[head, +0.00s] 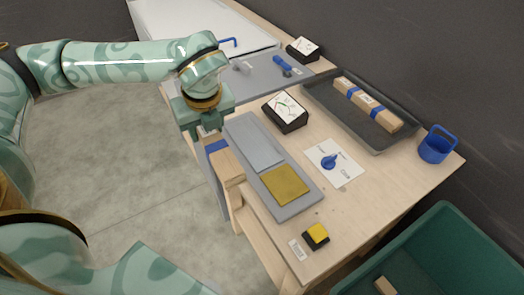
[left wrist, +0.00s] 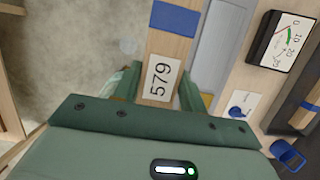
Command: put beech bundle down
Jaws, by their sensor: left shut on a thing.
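A beech bundle (head: 231,173) with a blue band is in my left gripper (head: 207,128). A second beech bundle (head: 367,105) with blue bands lies in the dark tray (head: 310,88). My right gripper is not in view.
The grey board (head: 240,133) carries a light grey pad (head: 256,146) and a yellow pad (head: 285,185). A gauge (head: 286,110), a blue knob (head: 329,161), a yellow button (head: 317,234) and a blue cup (head: 436,147) are around it. A green bin (head: 440,225) stands at the lower right.

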